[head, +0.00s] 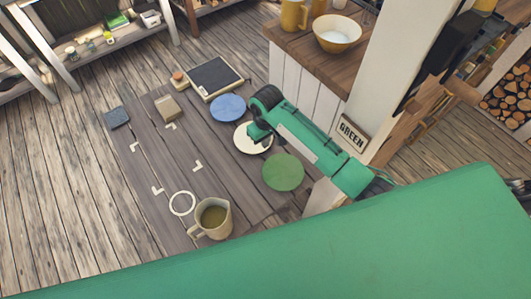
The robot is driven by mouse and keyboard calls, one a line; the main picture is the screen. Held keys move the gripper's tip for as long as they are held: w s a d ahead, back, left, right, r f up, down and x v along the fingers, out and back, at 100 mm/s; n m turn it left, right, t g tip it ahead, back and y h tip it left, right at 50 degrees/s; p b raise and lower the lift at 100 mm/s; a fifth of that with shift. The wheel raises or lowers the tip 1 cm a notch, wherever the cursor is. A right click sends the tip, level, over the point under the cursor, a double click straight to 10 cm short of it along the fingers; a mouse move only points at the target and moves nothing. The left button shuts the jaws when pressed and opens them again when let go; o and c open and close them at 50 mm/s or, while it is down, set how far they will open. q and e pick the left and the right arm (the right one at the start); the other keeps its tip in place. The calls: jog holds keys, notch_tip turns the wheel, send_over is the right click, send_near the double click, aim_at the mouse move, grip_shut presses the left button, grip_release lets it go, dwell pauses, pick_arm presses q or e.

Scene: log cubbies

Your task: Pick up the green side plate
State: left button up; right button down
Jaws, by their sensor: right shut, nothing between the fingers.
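The green side plate (283,172) lies flat on the low wooden table (190,140), near its right edge. A white plate (250,139) and a blue plate (228,108) lie in a row behind it. My right gripper (254,134) is shut and empty over the white plate and covers part of it. The green plate sits in front of my right gripper, beside my right forearm, and nothing holds it. My left gripper is out of view.
A dark framed board (214,77), a tan block (167,107) and a blue-grey coaster (117,117) lie farther back. A counter with a bowl (337,36) and a post bound the right.

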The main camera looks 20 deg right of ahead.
aim_at(266, 158)
jog(key=f, duration=0.3)
jog(key=f+p, duration=0.1)
jog(key=f, duration=0.2)
jog(key=w+f, duration=0.1)
jog(key=f, duration=0.2)
jog(key=shift+d+f+p, duration=0.15)
jog(key=shift+f+p, duration=0.2)
jog(key=shift+s, duration=0.1)
